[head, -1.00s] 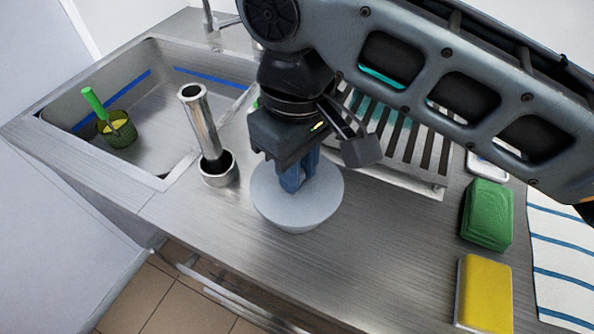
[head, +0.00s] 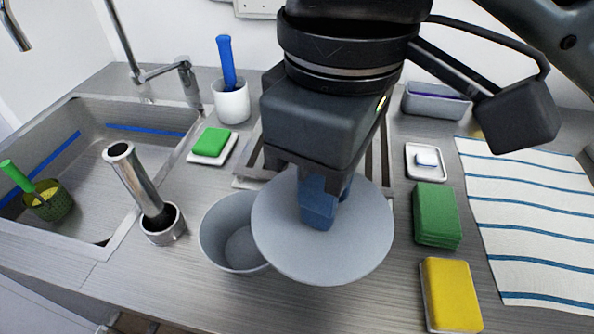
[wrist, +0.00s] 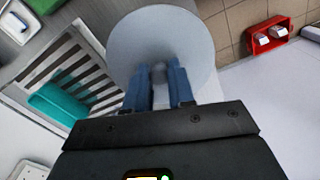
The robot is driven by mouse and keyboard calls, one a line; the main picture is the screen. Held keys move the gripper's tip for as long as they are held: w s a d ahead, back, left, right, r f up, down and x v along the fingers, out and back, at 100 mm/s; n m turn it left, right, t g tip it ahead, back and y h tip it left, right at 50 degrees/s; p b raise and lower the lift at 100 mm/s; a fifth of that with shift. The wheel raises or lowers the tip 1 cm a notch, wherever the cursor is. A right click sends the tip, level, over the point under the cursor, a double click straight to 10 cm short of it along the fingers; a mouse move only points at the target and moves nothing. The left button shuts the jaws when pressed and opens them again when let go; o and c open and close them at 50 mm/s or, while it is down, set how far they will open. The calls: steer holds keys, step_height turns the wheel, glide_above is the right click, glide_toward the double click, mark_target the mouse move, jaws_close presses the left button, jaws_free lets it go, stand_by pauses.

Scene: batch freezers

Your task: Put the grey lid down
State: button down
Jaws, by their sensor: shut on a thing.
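The grey lid (head: 355,240) is a round pale disc, held slightly tilted above the counter; it also shows in the wrist view (wrist: 150,35). My gripper (head: 320,205) is shut on the lid's top, with its blue fingers closed on a knob they mostly hide. In the wrist view the fingers (wrist: 158,88) reach onto the middle of the lid. A grey tub (head: 222,240) stands open on the counter, left of the lid. The lid overlaps the tub's right edge in the picture.
A metal cylinder (head: 140,185) in a round holder stands left of the tub, beside the sink (head: 100,115). A slatted rack (head: 255,165) lies behind the lid. Green pads (head: 436,215), a yellow sponge (head: 452,295) and a striped cloth (head: 530,215) lie to the right. Counter at front centre is clear.

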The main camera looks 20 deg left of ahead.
steer(key=shift+d+r, duration=0.2)
steer(key=shift+d, duration=0.25)
steer(key=shift+w+d+f, duration=0.1)
steer(key=shift+d, duration=0.15)
steer(key=w+d+f+n, duration=0.1)
steer(key=d+f+n, duration=0.2)
steer(key=d+n, duration=0.4)
steer(key=w+d+f+n, duration=0.1)
steer(key=d+f+n, duration=0.2)
steer(key=d+n, duration=0.4)
steer(key=shift+m, duration=0.3)
steer(key=a+f, duration=0.2)
steer(key=a, duration=0.1)
steer(key=w+a+f+p, duration=0.1)
steer(key=a+f, duration=0.1)
steer(key=a, duration=0.2)
steer(key=w+a+f+p, duration=0.1)
steer(key=a+f, duration=0.2)
steer(key=shift+w+a+f, duration=0.1)
steer(key=shift+w+a, duration=0.05)
steer(key=shift+a, duration=0.05)
steer(key=shift+a+f, duration=0.1)
steer(key=shift+f, duration=1.9)
